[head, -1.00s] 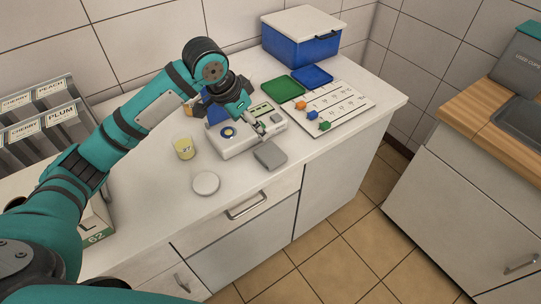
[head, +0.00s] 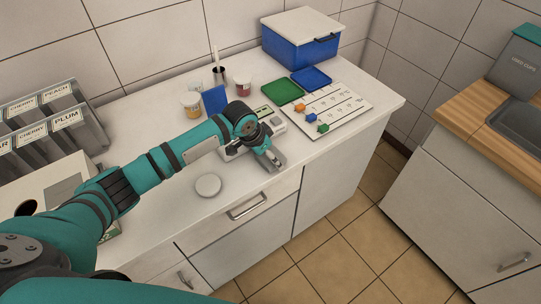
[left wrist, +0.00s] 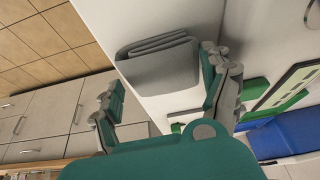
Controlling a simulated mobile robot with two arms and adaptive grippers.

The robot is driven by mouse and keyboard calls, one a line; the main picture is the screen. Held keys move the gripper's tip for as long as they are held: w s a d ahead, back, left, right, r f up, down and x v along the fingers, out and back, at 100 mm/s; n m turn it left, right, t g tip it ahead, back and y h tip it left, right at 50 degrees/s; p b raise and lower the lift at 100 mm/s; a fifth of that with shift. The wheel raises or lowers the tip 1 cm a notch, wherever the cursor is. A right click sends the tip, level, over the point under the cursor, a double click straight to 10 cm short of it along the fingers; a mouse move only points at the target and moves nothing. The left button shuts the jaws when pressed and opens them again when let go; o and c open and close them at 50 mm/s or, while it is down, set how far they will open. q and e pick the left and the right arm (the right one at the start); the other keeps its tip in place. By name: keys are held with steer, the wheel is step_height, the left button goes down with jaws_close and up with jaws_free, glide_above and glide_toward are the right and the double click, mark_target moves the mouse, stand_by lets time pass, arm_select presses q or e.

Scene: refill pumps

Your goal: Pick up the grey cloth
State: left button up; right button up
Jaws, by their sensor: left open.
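The grey cloth (left wrist: 158,66) is folded into a thick pad and lies on the white counter near its front edge. In the left wrist view it lies ahead of and between the two fingers, with no clear contact. My left gripper (left wrist: 166,90) is open and empty. In the head view, my left gripper (head: 269,160) is over the cloth's place near the counter's front edge and hides most or all of it. My right gripper is in neither view.
A white device (head: 278,122) is partly hidden behind my left gripper. A round white disc (head: 208,185) lies to its left. Behind are cups (head: 192,104), a green tray (head: 283,91), a blue tray (head: 312,76) and a white board (head: 345,107) with coloured cubes.

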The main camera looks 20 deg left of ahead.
arm_select(q)
steer(key=shift+w+d+f, duration=0.15)
steer(key=shift+w+f, duration=0.1)
steer(key=shift+f, duration=0.3)
steer(key=c, duration=0.7)
